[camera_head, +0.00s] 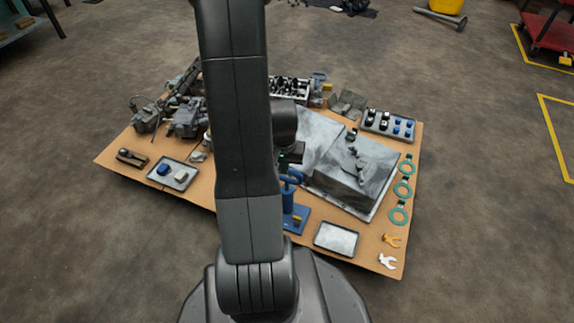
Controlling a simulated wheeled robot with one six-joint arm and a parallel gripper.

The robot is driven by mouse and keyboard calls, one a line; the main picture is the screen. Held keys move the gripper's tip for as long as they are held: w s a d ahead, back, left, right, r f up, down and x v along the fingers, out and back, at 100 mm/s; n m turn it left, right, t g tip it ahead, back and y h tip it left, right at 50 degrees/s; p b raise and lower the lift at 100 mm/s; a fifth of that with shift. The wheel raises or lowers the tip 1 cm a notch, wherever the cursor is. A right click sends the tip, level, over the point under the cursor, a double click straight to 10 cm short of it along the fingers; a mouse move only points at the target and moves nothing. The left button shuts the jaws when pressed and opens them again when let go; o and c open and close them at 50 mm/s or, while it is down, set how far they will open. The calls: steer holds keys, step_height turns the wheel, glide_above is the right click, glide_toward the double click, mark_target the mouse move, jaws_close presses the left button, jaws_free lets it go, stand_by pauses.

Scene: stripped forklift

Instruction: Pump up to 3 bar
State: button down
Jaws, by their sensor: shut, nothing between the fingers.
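A blue pump (289,200) stands on the brown board (225,195), close to the right of my arm. Its blue handle (290,179) shows at the top, and my arm hides part of its left side. My gripper (289,160) is small and dark in this view, pointing down just above the pump handle. It is shut and empty. I cannot tell whether it touches the handle. No pressure gauge can be read here.
A grey block (352,175) stands right of the pump. A silver tray (336,239) lies in front right. Green rings (403,190), a parts tray (388,125) and engine parts (185,117) lie around. The floor around the board is mostly clear.

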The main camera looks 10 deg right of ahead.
step_height(320, 180, up, 7)
steer(key=p, duration=0.2)
steer(key=shift+s+a+r, duration=0.15)
steer(key=shift+s, duration=0.2)
